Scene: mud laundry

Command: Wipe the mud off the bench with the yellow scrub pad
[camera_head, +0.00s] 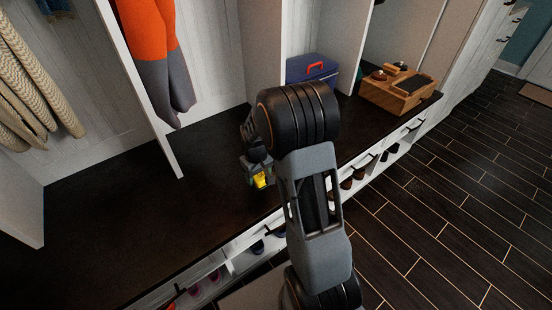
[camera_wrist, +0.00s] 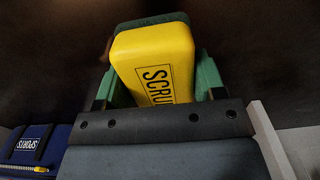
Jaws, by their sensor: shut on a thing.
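The yellow scrub pad (camera_wrist: 155,55) is held in my gripper (camera_head: 257,175). In the wrist view it is a yellow block with black lettering starting "SCRU" and a green layer along its far side. The green fingers stand at its left and right. In the head view only a small yellow part of the pad (camera_head: 262,180) shows below my wrist. The bench (camera_head: 130,205) has a long dark brown top, and my gripper is over its middle. I cannot tell whether the pad touches the bench. No clear mud patch stands out; a small brownish spot (camera_wrist: 108,48) shows left of the pad.
White dividers (camera_head: 140,85) rise from the bench. Shoe cubbies lie below. The left bench top is clear.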

